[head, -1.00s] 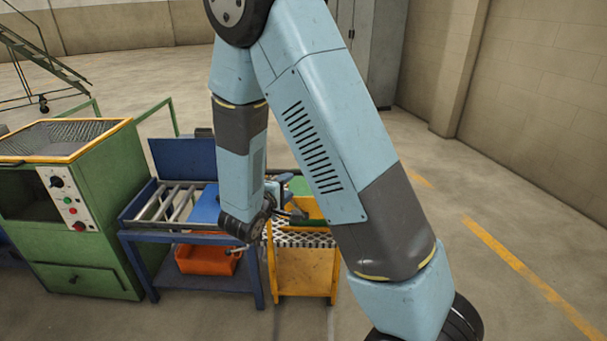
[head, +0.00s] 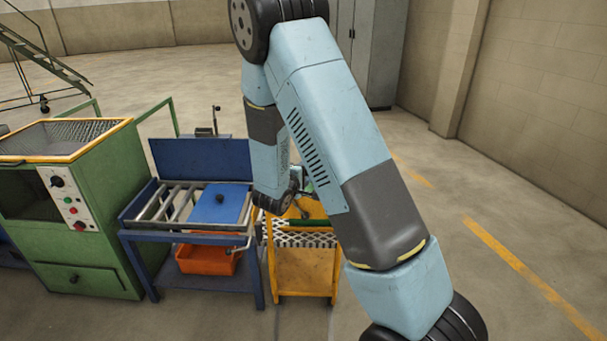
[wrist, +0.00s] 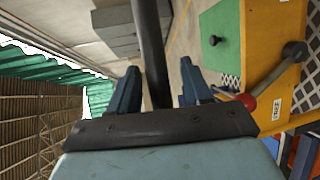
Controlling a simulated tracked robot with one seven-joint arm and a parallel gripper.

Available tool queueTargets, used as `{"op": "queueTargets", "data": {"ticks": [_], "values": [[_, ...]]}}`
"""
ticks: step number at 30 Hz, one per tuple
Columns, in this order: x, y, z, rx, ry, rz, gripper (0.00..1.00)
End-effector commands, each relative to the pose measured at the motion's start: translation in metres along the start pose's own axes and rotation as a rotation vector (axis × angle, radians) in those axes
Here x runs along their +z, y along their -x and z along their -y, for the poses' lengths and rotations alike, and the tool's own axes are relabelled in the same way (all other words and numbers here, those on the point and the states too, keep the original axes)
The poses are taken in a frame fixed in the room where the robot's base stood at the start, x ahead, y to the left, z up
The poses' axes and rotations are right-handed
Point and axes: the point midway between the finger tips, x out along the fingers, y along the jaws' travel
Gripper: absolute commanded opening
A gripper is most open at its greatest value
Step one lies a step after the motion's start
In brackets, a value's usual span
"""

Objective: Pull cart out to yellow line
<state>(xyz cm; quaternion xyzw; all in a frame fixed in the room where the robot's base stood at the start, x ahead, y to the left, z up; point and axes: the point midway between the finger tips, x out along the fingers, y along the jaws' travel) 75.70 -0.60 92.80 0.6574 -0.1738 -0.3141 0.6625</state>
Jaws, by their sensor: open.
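The yellow cart (head: 306,268) with mesh sides stands right of the blue table in the head view. In the wrist view its yellow frame (wrist: 262,45), green top with a dark knob (wrist: 217,35), and a lever with a red ball end (wrist: 246,101) beside a small label are on the right. My gripper (wrist: 160,68) is open, its two blue fingers on either side of a dark bar (wrist: 152,50). I cannot tell whether they touch it. In the head view my gripper is over the cart, mostly hidden by my arm. The yellow line (head: 530,275) is on the floor at right.
The blue table (head: 190,238) with rollers and a blue lid stands directly left of the cart, an orange bin (head: 207,260) beneath. A green machine (head: 80,220) is farther left. Grey cabinets (head: 370,55) stand behind. Floor toward the right wall is clear.

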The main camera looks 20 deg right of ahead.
Motion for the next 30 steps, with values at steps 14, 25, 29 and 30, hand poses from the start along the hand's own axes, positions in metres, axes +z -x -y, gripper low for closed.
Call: {"op": "queueTargets", "data": {"ticks": [14, 25, 29, 30], "values": [[0.0002, -0.0003, 0.0001, 0.0, 0.0, 0.0, 0.25], [0.0005, 0.0, 0.0013, -0.003, 0.001, 0.0, 0.0], [0.0006, 0.0001, 0.0017, -0.004, 0.002, 0.0, 0.0], [0.0006, 0.0001, 0.0018, -0.004, 0.002, 0.0, 0.0]]}}
